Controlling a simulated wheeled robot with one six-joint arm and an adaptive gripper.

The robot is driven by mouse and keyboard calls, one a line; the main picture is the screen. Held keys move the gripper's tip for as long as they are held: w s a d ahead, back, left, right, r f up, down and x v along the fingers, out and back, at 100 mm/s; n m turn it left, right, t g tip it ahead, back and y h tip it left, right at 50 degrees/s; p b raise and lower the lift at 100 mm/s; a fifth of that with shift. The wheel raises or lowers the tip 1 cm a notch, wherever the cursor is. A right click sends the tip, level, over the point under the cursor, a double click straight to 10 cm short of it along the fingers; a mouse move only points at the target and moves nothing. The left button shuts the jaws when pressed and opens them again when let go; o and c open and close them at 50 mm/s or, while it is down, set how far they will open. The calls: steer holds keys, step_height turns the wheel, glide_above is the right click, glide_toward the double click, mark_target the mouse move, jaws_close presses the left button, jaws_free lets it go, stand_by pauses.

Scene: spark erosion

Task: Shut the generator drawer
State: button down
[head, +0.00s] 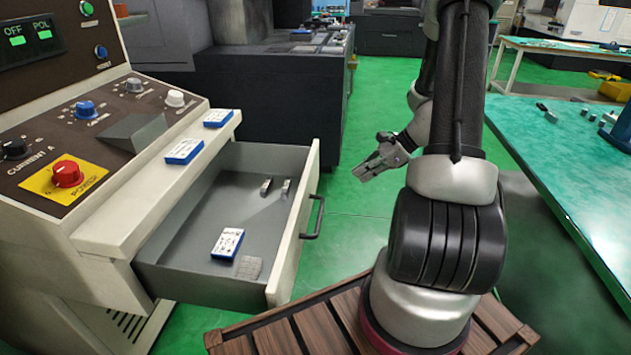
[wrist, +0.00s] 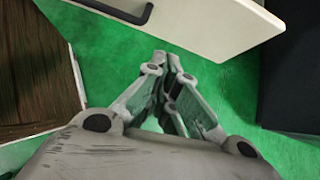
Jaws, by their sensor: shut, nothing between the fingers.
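The generator drawer (head: 303,213) is pulled out of the generator cabinet at the left in the head view. Its dark handle (head: 314,218) is on the cream front panel. Inside lie a blue-and-white box (head: 227,243), a grey patch (head: 249,268) and two small grey pieces. My gripper (head: 366,174) is shut and empty, to the right of the drawer front and apart from it. In the wrist view my gripper (wrist: 168,58) points toward the drawer front (wrist: 205,22), with the handle (wrist: 125,10) at upper left.
The control panel (head: 95,130) has knobs and a red button (head: 66,173). Two blue-and-white boxes (head: 184,151) lie on its ledge. A green-topped table (head: 585,165) is at right, and a dark machine (head: 275,90) stands behind. Green floor lies open beyond the gripper.

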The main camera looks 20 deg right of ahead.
steer(key=w+a+f+m, duration=0.1)
steer(key=w+a+f, duration=0.5)
steer(key=a, duration=0.3)
steer(key=shift+w+a+f, duration=0.2)
steer(key=shift+f, duration=0.3)
glide_above(234, 195)
steer(key=d, duration=0.1)
steer(key=shift+s, duration=0.45)
steer(key=shift+w+a+r, duration=0.1)
steer(key=shift+w+a, duration=0.2)
steer(key=shift+a, duration=0.1)
